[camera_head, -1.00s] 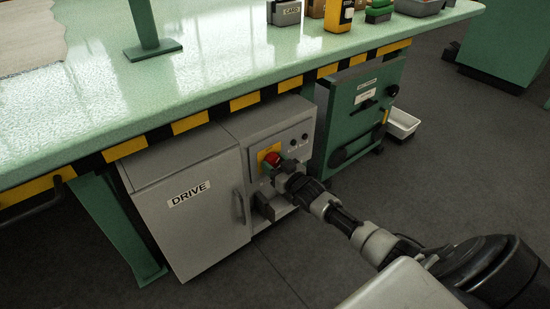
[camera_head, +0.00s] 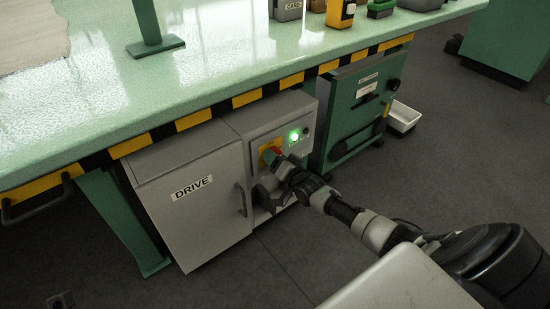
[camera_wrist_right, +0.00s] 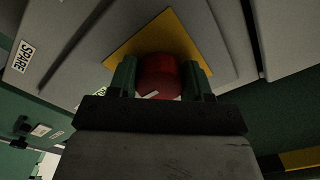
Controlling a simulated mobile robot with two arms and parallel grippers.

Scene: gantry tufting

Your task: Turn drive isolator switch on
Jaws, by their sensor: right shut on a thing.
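The drive isolator switch is a red knob (camera_wrist_right: 158,75) on a yellow plate (camera_wrist_right: 186,42), on the front of the grey DRIVE cabinet (camera_head: 192,225). My right gripper (camera_wrist_right: 160,80) is shut on the red knob, one green finger on each side of it in the right wrist view. In the head view the gripper (camera_head: 278,162) covers much of the knob and plate. A green lamp (camera_head: 294,135) above and right of the switch is lit. My left gripper is not in view.
The green table (camera_head: 215,75) with a yellow and black striped edge stands over the cabinet. A green cabinet (camera_head: 352,115) with dark knobs stands to the right. A white bin (camera_head: 404,117) is beyond it. The floor in front is clear.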

